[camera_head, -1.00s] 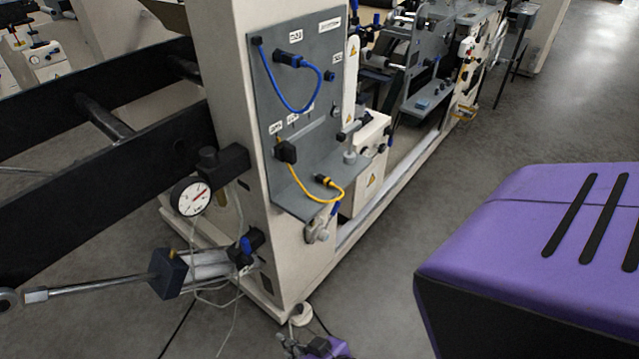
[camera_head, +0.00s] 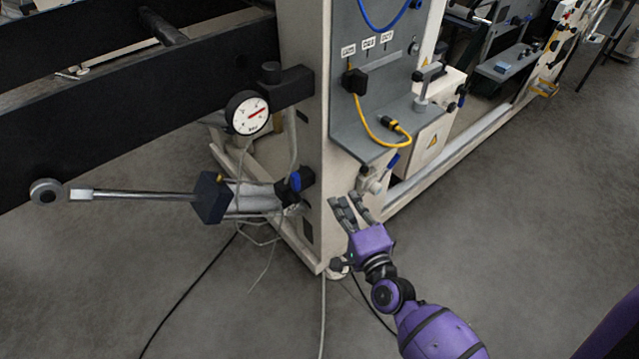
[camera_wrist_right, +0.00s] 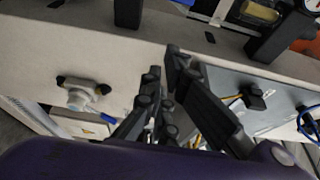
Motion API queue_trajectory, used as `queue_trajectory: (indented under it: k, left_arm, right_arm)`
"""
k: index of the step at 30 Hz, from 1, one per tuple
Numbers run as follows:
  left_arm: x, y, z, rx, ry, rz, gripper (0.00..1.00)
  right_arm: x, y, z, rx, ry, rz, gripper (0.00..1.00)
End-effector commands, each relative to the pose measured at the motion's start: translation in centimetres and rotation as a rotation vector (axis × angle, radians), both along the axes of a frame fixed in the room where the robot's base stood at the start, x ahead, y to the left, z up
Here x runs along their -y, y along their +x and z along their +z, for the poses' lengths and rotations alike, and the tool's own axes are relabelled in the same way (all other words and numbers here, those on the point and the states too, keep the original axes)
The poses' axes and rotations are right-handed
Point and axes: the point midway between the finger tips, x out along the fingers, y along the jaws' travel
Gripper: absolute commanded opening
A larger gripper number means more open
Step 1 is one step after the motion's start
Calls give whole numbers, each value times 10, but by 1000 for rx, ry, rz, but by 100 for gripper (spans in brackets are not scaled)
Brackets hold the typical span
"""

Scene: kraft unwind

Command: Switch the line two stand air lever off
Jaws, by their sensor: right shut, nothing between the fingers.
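A small metal valve (camera_head: 372,181) with a blue lever (camera_head: 392,163) sits low on the cream stand (camera_head: 330,240), under the grey panel. The lever slants up to the right in the head view. I cannot read a label tying it to line two. The valve (camera_wrist_right: 82,93) and its blue lever (camera_wrist_right: 106,117) also show left of my fingers in the wrist view. My right gripper (camera_head: 346,203) is shut and empty, just below and left of the valve, apparently apart from it. Its dark fingers (camera_wrist_right: 163,62) fill the middle of the wrist view. My left gripper is not in view.
A round gauge (camera_head: 247,113) and an air cylinder (camera_head: 245,198) with a blue fitting (camera_head: 295,181) are left of the stand. A yellow cable (camera_head: 371,130) hangs on the grey panel (camera_head: 385,70). Thin hoses run to the floor. The floor at right is clear.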

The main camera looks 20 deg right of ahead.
Motion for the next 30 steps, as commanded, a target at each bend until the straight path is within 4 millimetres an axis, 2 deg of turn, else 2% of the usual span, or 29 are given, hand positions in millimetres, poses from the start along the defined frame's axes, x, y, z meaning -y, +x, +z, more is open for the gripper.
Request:
queue_trajectory:
  k: [4,8,20,24,30]
  left_arm:
    - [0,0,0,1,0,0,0]
    - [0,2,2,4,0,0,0]
    - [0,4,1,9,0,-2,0]
    - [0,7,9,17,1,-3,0]
    - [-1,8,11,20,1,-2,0]
  right_arm:
    - [-1,4,0,0,-1,1,0]
    - [-1,20,1,1,-2,2,0]
    - [-2,103,1,0,-4,2,0]
    - [-24,93,1,-1,1,2,0]
    - [-38,87,0,-1,-2,1,0]
